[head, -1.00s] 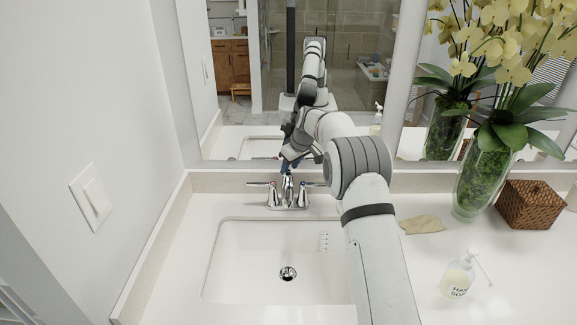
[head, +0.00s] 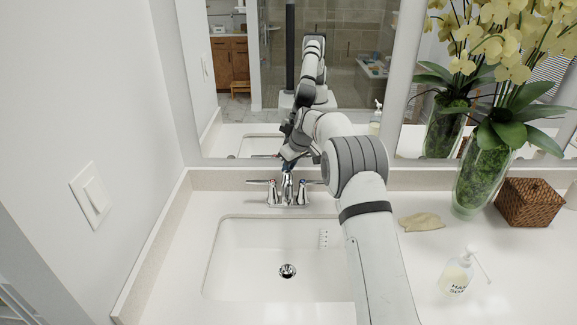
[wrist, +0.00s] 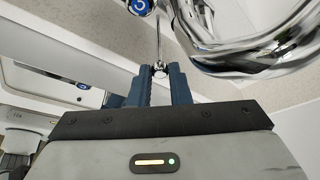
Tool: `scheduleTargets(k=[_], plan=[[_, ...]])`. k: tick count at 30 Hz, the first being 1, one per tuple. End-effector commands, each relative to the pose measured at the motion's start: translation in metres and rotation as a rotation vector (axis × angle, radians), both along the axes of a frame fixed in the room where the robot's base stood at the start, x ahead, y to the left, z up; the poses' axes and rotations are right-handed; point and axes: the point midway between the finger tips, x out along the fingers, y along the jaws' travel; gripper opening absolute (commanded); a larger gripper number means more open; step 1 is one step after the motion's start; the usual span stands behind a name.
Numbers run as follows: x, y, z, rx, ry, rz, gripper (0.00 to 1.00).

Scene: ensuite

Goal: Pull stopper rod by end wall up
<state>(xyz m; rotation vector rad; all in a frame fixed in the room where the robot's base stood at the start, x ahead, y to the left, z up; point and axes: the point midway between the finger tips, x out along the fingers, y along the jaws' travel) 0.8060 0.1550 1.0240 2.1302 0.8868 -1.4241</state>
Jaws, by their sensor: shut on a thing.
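The stopper rod (wrist: 158,40) is a thin metal rod with a small round knob (wrist: 160,68) in the wrist view. My gripper (wrist: 160,75) is shut on the knob, with its blue fingers on either side. The chrome faucet (wrist: 265,45) curves close beside the fingers at the right of the wrist view. In the head view my gripper (head: 289,164) is behind the top of the faucet (head: 288,190), near the backsplash. The rod is hidden there. The sink drain (head: 287,271) shows in the basin's floor.
The white sink basin (head: 235,250) is empty. The mirror (head: 255,130) stands close behind the faucet.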

Motion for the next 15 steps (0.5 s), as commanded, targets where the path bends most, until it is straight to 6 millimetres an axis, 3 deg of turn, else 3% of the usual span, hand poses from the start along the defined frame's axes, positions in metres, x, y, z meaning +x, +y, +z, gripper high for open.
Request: scheduleTargets(k=[8, 15], plan=[[0.0, 0.0, 0.003, 0.0, -0.002, 0.001, 0.0], [0.0, 0.0, 0.03, 0.0, -0.003, 0.001, 0.0]])
